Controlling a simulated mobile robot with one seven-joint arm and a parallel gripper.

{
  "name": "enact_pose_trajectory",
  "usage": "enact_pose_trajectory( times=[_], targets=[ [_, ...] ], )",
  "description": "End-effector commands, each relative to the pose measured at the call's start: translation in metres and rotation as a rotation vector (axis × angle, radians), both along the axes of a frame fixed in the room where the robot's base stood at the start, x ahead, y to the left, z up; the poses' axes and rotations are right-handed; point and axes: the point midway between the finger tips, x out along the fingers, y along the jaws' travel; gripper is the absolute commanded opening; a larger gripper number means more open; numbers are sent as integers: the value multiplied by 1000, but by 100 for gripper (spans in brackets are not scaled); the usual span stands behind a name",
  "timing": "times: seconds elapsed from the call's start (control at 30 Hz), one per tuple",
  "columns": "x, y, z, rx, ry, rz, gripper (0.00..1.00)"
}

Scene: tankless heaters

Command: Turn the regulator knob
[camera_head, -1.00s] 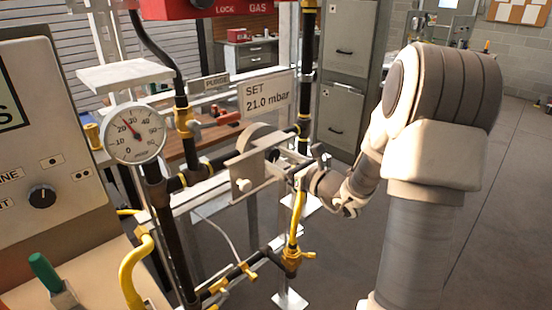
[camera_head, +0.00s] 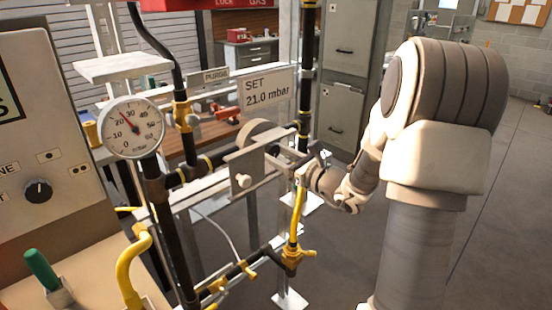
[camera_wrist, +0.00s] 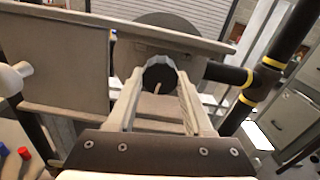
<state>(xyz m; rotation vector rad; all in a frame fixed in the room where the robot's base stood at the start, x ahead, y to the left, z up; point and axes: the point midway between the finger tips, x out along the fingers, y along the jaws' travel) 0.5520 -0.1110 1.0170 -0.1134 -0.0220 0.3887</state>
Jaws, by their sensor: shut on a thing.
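The regulator's round body (camera_head: 258,130) shows behind a flat metal plate (camera_head: 240,180) on the pipe rig. In the wrist view the dark regulator knob (camera_wrist: 160,78) sits between my fingertips, with a light mark on its lower part. My gripper (camera_wrist: 160,68) is shut on the knob, one finger on each side. In the head view my gripper (camera_head: 284,155) reaches in from the right, and the knob is hidden there. The pressure gauge (camera_head: 130,128) has its needle a little above 20 mbar. A sign (camera_head: 267,92) reads "SET 21.0 mbar".
Dark pipes (camera_head: 172,215) and yellow valves (camera_head: 292,255) surround the regulator. The plate and a pipe (camera_wrist: 285,50) stand close on either side of my fingers. Open floor lies to the right.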

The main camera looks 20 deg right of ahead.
Motion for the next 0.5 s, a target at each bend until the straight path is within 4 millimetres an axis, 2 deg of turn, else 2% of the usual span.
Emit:
enact_pose_trajectory(
  times=[0.07, 0.5],
  targets=[
    [0, 0, -5, -52, -23, 0, 0],
    [0, -1, -5, -355, -147, 0, 0]
  ],
)
